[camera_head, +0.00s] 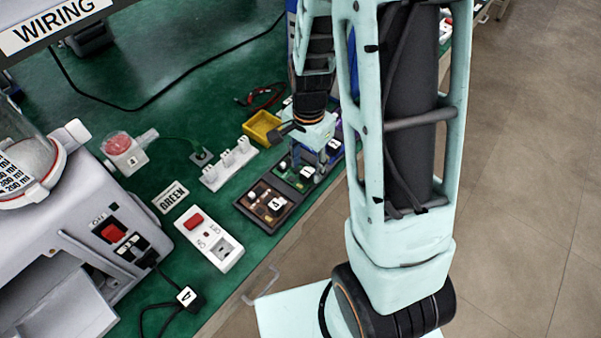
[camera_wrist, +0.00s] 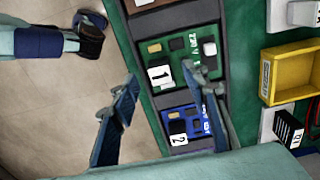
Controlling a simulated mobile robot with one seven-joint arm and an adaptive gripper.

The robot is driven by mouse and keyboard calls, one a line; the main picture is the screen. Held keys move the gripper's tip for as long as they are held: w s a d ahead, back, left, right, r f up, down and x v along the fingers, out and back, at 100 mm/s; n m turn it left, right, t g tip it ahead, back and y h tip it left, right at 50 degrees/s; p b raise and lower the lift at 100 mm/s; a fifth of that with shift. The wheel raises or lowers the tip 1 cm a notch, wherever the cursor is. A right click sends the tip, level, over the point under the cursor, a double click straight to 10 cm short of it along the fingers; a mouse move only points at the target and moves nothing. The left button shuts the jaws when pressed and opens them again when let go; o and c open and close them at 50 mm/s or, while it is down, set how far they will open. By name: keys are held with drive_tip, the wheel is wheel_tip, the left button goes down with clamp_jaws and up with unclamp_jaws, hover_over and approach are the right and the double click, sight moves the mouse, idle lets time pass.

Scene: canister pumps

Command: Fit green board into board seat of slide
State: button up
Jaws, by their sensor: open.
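The green board (camera_wrist: 178,62), marked "1" and "220 V", lies in a grey tray in the wrist view. In the head view it shows partly under my gripper (camera_head: 312,150). In the wrist view my gripper (camera_wrist: 163,78) is open and empty, with the green board near its fingertips. The right finger overlaps the board's right part in the picture; the left finger shows over the floor. I cannot tell whether they touch. I cannot clearly make out the slide's board seat; a light grey pulled-out part (camera_head: 60,305) shows on the machine at the lower left.
A blue board marked "2" (camera_wrist: 188,128) and a brown board marked "4" (camera_head: 268,203) lie in the same row. A yellow bin (camera_head: 262,127), a white power strip (camera_head: 228,162) and a white switch box (camera_head: 207,238) stand nearby. The row runs along the table's front edge.

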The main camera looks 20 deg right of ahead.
drive_tip(key=shift+f, duration=0.9)
clamp_jaws()
drive_tip(key=shift+r, duration=0.2)
